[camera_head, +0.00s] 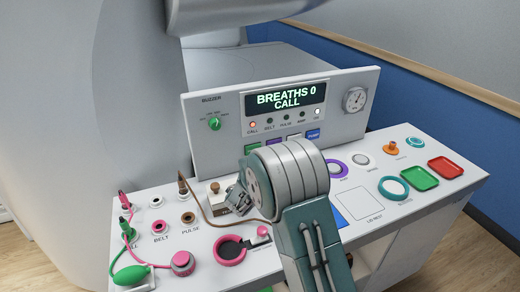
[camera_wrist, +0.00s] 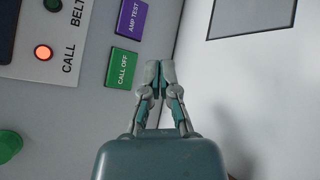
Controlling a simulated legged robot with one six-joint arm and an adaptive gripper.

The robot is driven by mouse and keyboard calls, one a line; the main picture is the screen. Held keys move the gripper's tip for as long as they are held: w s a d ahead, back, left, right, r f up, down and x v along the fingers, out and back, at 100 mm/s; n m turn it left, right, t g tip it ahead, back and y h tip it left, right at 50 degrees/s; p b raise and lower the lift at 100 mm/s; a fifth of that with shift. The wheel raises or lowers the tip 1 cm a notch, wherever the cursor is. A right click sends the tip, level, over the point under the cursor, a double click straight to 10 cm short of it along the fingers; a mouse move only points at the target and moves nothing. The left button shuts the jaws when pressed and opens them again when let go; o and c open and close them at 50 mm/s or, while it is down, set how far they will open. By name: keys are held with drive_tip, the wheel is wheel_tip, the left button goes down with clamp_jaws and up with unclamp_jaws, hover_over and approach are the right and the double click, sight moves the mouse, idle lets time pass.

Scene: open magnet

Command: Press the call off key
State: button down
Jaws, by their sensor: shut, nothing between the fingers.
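The call off key (camera_wrist: 123,68) is a green rectangular key on the upright panel, labelled CALL OFF in the wrist view. In the head view a green strip of the key (camera_head: 252,148) shows just above my arm's wrist, which hides the rest. My gripper (camera_wrist: 155,70) is shut and empty, its fingertips just to the right of the key in the wrist view. The fingertips look apart from the key, but the exact gap is hard to judge. The red call lamp (camera_wrist: 43,53) is lit, and the display (camera_head: 286,98) reads BREATHS 0 and CALL.
The purple AMP TEST key (camera_wrist: 131,18) sits beside the call off key, and the blue PUMP key (camera_head: 313,135) is further right. A green knob (camera_head: 214,124) is on the panel's left. The console top holds a brown cable, pink rings, and red (camera_head: 445,167) and green (camera_head: 419,178) trays.

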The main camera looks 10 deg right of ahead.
drive_tip(key=shift+a, duration=0.45)
drive_tip(key=shift+w+d, duration=0.3)
drive_tip(key=shift+w, duration=0.05)
drive_tip(key=w, duration=0.2)
drive_tip(key=w+a, duration=0.1)
drive_tip(key=w, duration=0.4)
drive_tip(key=shift+a, duration=0.35)
drive_tip(key=shift+w+d, duration=0.2)
drive_tip(key=shift+w, duration=0.3)
drive_tip(key=shift+a, duration=0.2)
drive_tip(key=shift+d, duration=0.1)
drive_tip(key=shift+w, duration=0.1)
drive_tip(key=shift+w+r, duration=0.15)
drive_tip(key=shift+w, duration=0.1)
